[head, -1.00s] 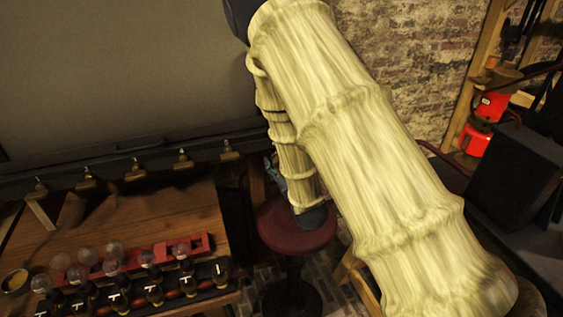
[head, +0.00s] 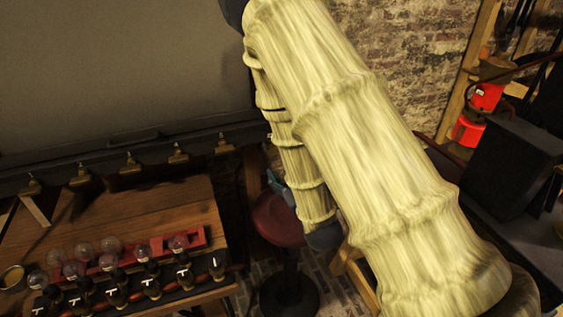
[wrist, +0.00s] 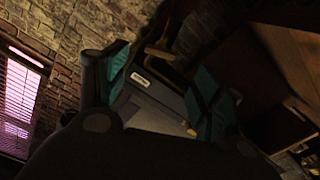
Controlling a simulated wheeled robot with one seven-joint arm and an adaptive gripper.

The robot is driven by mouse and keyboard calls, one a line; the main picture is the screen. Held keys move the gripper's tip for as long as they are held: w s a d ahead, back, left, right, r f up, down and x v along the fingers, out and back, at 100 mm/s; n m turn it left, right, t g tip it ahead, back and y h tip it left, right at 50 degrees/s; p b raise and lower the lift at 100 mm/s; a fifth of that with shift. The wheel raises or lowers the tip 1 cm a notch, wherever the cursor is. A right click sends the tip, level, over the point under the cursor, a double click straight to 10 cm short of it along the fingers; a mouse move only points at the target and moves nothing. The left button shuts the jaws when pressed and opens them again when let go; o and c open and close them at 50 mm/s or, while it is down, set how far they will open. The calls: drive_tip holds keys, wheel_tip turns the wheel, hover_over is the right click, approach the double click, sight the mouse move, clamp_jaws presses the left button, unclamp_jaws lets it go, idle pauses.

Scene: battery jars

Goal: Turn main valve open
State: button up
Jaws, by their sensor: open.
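No main valve can be made out for certain in either view. My gripper (wrist: 158,92) is open in the wrist view, with its two teal-padded fingers spread apart and nothing visible between them. Beyond the fingers is a dim grey box-like surface with a small white label (wrist: 140,79). A yellowish bent bar (wrist: 162,54) shows above it, too dark to identify. In the head view my pale-sleeved arm crosses the middle and hides much of what is behind it. Only a small teal part near the stool hints at the gripper there.
A wooden table (head: 150,215) at left holds several glass bulbs, a red rack (head: 185,240) and a row of dark jars. A round dark-red stool (head: 278,218) stands beside it. A black box (head: 510,165) and red containers (head: 468,130) are at right, before a brick wall.

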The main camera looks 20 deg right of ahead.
drive_tip(key=s, duration=0.3)
drive_tip(key=shift+d, duration=0.1)
